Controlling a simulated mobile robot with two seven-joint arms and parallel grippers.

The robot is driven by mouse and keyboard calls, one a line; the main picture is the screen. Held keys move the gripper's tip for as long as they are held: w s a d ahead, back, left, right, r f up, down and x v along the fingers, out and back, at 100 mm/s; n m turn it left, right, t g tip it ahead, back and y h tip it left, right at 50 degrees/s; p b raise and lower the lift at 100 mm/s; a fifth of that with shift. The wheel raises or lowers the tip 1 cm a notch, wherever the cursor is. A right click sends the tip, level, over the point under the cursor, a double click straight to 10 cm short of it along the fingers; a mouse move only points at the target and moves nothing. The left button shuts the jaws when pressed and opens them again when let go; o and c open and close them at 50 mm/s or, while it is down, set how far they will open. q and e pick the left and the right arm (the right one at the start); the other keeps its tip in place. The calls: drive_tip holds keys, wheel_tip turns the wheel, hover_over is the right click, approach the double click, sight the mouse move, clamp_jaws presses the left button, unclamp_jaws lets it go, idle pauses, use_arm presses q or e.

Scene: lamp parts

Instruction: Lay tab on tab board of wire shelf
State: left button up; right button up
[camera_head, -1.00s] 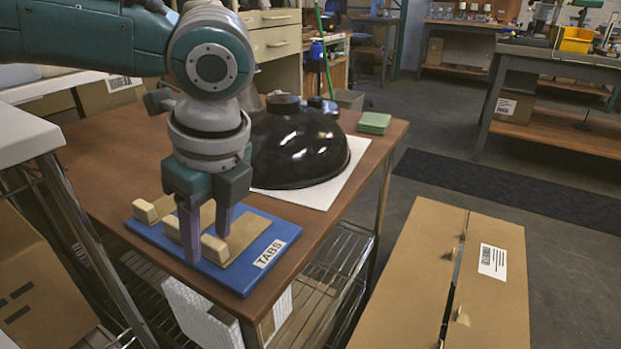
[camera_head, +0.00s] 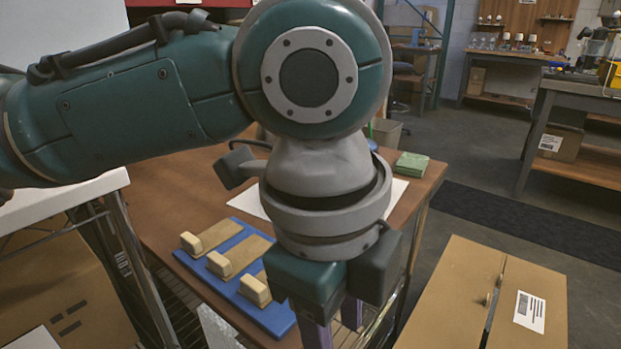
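The blue tab board (camera_head: 279,318) lies near the front edge of the brown table. Three flat tan tabs with pale raised end blocks lie side by side on it: a left tab (camera_head: 215,234), a middle tab (camera_head: 241,255) and a right tab (camera_head: 255,290), partly hidden behind my gripper. My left gripper (camera_head: 335,328) points down in front of the board's right end. Its two purple fingers stand apart, with nothing visible between them; the tips are cut off by the frame's lower edge. The board's label is hidden. My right gripper is out of view.
The brown table (camera_head: 172,192) holds a white sheet (camera_head: 247,203) and a green stack (camera_head: 411,165) at the back. A white-topped wire shelf (camera_head: 75,208) stands at left. A cardboard box (camera_head: 450,300) stands on the floor at right. My arm hides much of the table.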

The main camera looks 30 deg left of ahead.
use_arm(q)
drive_tip(key=s+d+f+n+h, duration=0.1)
drive_tip(key=s+d+n+h, duration=0.2)
drive_tip(key=s+d, duration=0.15)
drive_tip(key=s+a+f+n+t+y, duration=0.2)
drive_tip(key=s+a+f+n+y, duration=0.1)
drive_tip(key=s+a+n, duration=0.5)
drive_tip(key=a+n, duration=0.3)
drive_tip(key=n, duration=0.2)
drive_tip(key=shift+a, duration=0.35)
